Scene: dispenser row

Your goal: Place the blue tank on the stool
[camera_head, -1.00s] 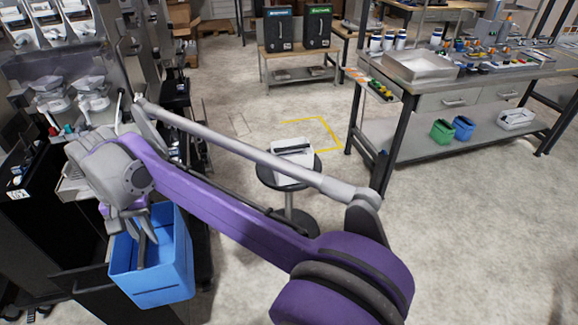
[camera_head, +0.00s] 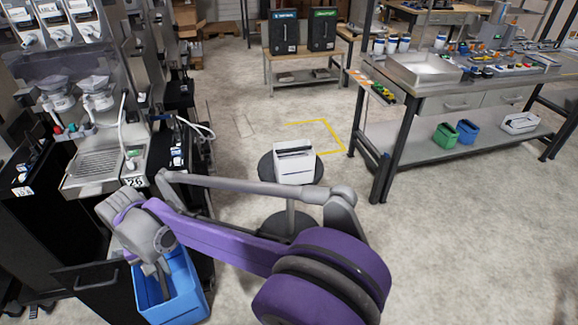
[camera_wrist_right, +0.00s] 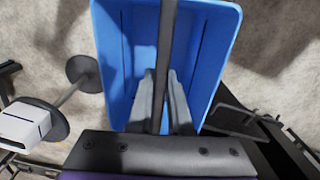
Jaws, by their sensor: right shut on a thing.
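The blue tank (camera_head: 180,290) is an open box at the lower left of the head view, with a bar across its top. My right gripper (camera_head: 162,275) reaches down into its opening. In the right wrist view, the fingers (camera_wrist_right: 162,105) are shut on the dark bar across the blue tank (camera_wrist_right: 115,40). The stool (camera_head: 265,168) is round and dark, to the right of the tank and beyond my arm. A white box (camera_head: 295,165) stands on its seat. The stool also shows at the left of the wrist view (camera_wrist_right: 55,122). My left gripper is out of view.
Dispenser machines (camera_head: 85,130) line the left side, with a black drawer front (camera_head: 95,275) close beside the tank. A workbench (camera_head: 465,95) stands at the right, with green (camera_head: 446,134) and blue (camera_head: 467,132) bins on its shelf. Bare floor surrounds the stool.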

